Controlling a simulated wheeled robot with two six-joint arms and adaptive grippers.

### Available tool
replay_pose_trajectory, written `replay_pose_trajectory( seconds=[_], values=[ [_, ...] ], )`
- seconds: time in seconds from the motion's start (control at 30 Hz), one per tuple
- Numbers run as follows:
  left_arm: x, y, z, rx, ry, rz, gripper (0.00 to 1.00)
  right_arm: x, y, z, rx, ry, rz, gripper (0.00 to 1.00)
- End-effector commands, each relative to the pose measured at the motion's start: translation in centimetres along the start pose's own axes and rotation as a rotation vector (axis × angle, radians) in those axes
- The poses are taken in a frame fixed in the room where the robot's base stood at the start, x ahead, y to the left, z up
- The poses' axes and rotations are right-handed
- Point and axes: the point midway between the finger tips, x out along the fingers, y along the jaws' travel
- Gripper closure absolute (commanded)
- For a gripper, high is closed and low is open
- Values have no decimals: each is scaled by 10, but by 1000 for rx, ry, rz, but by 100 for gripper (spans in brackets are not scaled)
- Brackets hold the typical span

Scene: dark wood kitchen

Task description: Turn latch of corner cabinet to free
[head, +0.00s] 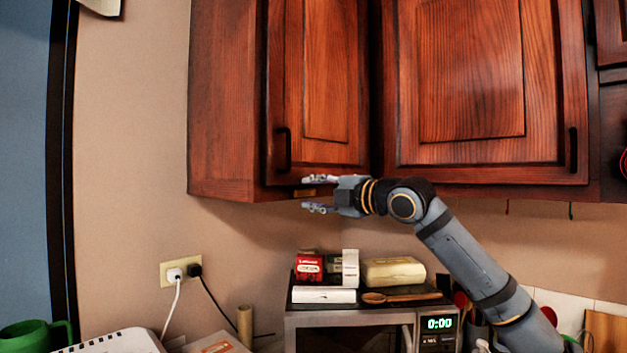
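The corner cabinet (235,110) hangs on the wall at the upper middle left, and its narrow door (335,80) with a dark vertical handle (284,150) looks shut. A small tan-brown piece (303,192), which looks like the latch, shows at the bottom edge of the cabinet below the handle. My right gripper (306,194) reaches in from the right and points left, with its fingers apart, one above and one below this piece. I cannot tell whether the fingers touch it. My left gripper is not in view.
A wider cabinet door (480,80) adjoins on the right. Below stands a microwave (350,318) with a red box (309,267), a cream container (394,271) and a wooden spoon (400,297) on top. A wall outlet (180,271) with plugs is at left. The wall between is clear.

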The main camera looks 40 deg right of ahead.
Motion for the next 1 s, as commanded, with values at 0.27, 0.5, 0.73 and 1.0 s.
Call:
replay_pose_trajectory(
  seconds=[0.27,0.5,0.73,1.0],
  values=[
    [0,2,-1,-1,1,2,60,0,23,-1,7,7,13,61],
    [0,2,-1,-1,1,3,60,0,60,-2,3,8,9,61],
    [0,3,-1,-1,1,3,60,0,90,-1,2,5,3,61],
    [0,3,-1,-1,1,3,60,0,98,-1,-2,3,-2,61]
  ],
)
